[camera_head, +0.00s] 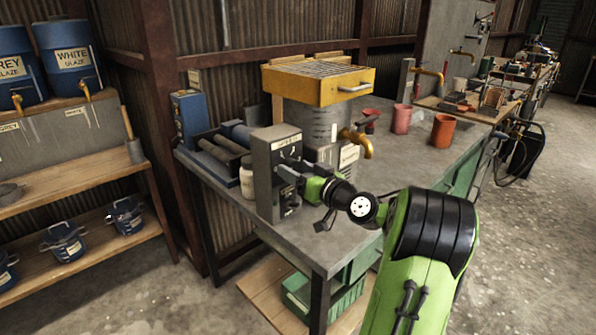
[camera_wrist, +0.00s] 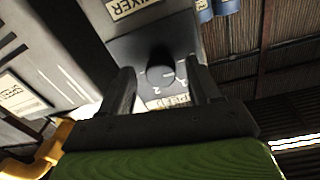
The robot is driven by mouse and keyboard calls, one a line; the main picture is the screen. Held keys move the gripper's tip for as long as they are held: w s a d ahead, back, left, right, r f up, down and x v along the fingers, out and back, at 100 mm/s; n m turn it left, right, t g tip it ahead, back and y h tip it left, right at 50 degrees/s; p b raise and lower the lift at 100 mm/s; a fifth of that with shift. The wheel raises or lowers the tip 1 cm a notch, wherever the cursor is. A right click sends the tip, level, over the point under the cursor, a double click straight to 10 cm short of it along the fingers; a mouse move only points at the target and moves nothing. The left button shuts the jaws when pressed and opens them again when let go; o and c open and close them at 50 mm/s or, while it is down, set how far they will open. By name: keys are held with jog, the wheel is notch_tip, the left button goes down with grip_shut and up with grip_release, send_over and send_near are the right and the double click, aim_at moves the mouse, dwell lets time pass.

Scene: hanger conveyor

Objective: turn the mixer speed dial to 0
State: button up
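The mixer control box (camera_head: 278,165) is a dark grey upright box on the workbench, with a label near its top. It also shows in the wrist view (camera_wrist: 187,32), where part of a label reads "MIXER". Its speed dial (camera_wrist: 160,72) is a black round knob with a light pointer mark and a "2" printed below it; other markings are too small to read. My gripper (camera_wrist: 162,90) is open, with one finger on each side of the dial. Contact with the dial cannot be told. In the head view my gripper is at the box's front face and hides the dial.
A steel drum (camera_head: 312,120) with a yellow tray (camera_head: 320,80) on top and a brass tap (camera_head: 357,140) stands close behind the box. A white jar (camera_head: 248,180) stands left of the box. Red cups (camera_head: 443,131) stand farther right.

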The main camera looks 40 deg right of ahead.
jog(key=s, duration=1.5)
jog(key=shift+s+a, duration=0.2)
jog(key=shift+s, duration=0.2)
